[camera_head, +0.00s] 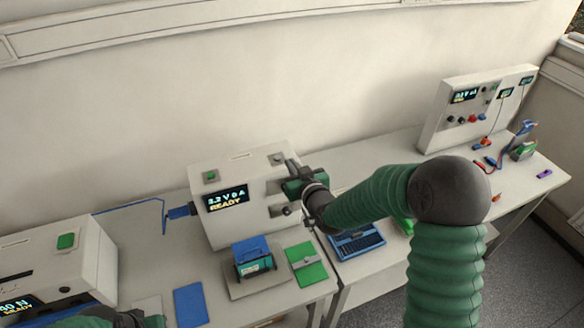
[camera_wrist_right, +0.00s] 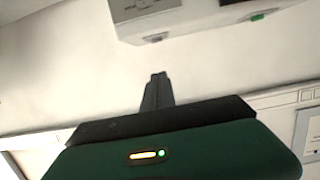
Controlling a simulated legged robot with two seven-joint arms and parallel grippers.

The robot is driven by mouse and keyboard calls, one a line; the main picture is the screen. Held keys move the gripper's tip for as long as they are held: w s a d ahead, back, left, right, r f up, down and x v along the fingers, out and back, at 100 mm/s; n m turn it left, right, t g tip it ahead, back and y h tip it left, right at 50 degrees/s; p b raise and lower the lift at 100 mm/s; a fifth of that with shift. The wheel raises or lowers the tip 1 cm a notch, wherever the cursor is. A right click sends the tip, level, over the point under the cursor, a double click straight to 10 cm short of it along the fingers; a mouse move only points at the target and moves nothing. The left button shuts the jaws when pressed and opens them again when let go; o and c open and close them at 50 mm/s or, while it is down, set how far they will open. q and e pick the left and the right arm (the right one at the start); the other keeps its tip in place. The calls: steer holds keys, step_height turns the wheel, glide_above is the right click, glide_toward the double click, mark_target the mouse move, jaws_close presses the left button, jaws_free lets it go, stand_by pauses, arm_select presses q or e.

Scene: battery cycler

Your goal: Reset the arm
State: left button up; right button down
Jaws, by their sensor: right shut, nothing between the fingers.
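My right arm comes in from the right in the head view, bent at a dark elbow. Its gripper (camera_head: 291,164) is in front of the right side of the white cycler box (camera_head: 230,180), covering part of its face. In the right wrist view the gripper's fingers (camera_wrist_right: 157,84) are together with nothing between them. From the head view I cannot tell whether they touch the box. A part of my left arm shows at the bottom left edge, green and dark; its fingers cannot be made out.
The cycler's display reads READY. In front of it are a teal battery block (camera_head: 254,266) with a blue top, a green pad (camera_head: 308,269) and a blue pad (camera_head: 190,304). Another white box (camera_head: 75,255) stands at left. A panel with knobs (camera_head: 470,105) stands far right.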

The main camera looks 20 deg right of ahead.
steer(key=shift+s, duration=0.1)
steer(key=shift+a, duration=0.1)
stand_by(0.3)
steer(key=s+a+f+g+b, duration=0.1)
steer(key=s+f+g+b, duration=0.3)
steer(key=f, duration=0.3)
steer(key=s+a+f+g+b, duration=0.1)
steer(key=s+f+b, duration=0.4)
steer(key=f, duration=0.2)
steer(key=s+f+g+b, duration=0.3)
steer(key=s+f+g, duration=0.1)
steer(key=s, duration=0.6)
steer(key=s+f+g+b, duration=0.3)
steer(key=s+f, duration=0.4)
steer(key=s, duration=0.4)
steer(key=shift+s+a+f+g+h+b, duration=0.2)
steer(key=shift+s+a+g+h+b, duration=0.15)
steer(key=shift+b, duration=0.25)
steer(key=shift+w+d, duration=0.1)
steer(key=shift+d, duration=0.05)
